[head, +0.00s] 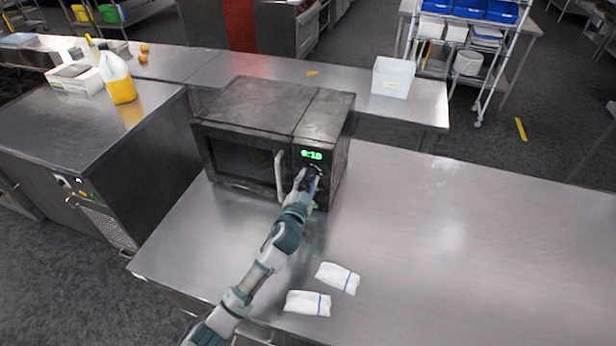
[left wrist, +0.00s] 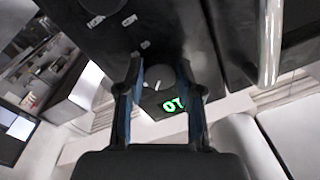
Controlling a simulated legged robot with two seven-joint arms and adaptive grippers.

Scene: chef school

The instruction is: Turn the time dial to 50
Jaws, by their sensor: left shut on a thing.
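The dark microwave (head: 250,110) stands on the steel counter with its door closed. Its green display (head: 311,155) appears to read 0:10. My left gripper (head: 311,178) is at the control panel just below the display, shut on the time dial. The dial (left wrist: 158,76) sits between the two fingers in the left wrist view and bears a white mark. In the head view the gripper hides most of the dial. My right gripper is not in view.
The vertical door handle (head: 280,176) is close to the left of my gripper. Two white folded cloths (head: 338,278) (head: 307,303) lie on the counter near my forearm. A white bin (head: 392,77) stands behind the microwave. The counter to the right is clear.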

